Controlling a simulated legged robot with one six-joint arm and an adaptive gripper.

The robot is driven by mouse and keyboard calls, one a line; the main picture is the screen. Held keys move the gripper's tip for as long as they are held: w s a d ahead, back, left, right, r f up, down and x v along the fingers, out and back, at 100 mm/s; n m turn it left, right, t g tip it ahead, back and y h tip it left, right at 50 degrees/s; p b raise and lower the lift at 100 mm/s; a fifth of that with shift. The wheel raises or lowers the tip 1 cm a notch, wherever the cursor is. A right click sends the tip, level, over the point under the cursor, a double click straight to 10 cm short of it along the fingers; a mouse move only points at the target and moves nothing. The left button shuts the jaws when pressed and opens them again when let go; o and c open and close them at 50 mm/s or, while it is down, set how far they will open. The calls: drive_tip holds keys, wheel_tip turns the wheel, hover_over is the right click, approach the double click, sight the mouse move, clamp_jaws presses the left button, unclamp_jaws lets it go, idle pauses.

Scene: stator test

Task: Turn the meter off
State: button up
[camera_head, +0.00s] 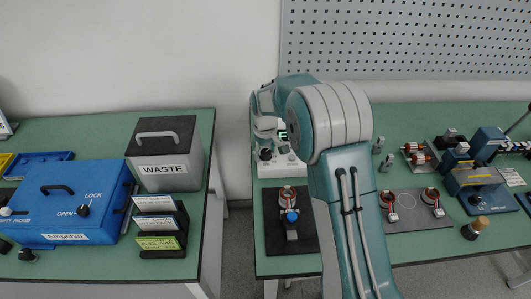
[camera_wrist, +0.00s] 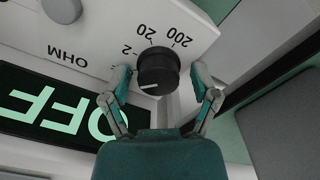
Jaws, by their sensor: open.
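The meter is a white box (camera_head: 268,171) at the left back of the right-hand bench. Its green-lit display (camera_wrist: 48,108) reads "OFF", upside down in the wrist view. A black range knob (camera_wrist: 158,70) sits by the marks 2, 20 and 200, with its white pointer line toward the lower left. My gripper (camera_wrist: 161,75) is open, with one finger on each side of this knob; I cannot tell whether they touch it. In the head view, my arm hides part of the meter.
A black mat (camera_head: 272,242) with a copper-wound part lies in front of the meter. A grey mat (camera_head: 405,222) with similar parts lies right of my arm. On the left bench are a WASTE bin (camera_head: 165,170) and a blue box (camera_head: 75,220). A gap separates the benches.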

sight(266, 151)
drive_tip(key=shift+r, duration=3.1)
drive_tip(key=shift+d+r, duration=0.1)
drive_tip(key=s+d+r+m+t, duration=0.1)
drive_tip(key=s+d+r+m, duration=0.15)
drive_tip(key=s+r, duration=0.45)
drive_tip(key=s+d+r+m+t, duration=0.1)
drive_tip(key=s+d+r+t, duration=0.1)
drive_tip(key=s+d+r, duration=0.4)
drive_tip(key=s+d+r+m+t, duration=0.1)
drive_tip(key=s, duration=0.9)
drive_tip(key=s+d+r+m+t, duration=0.1)
drive_tip(key=s+d+m, duration=0.1)
drive_tip(key=s, duration=0.8)
drive_tip(key=shift+r+t, duration=0.3)
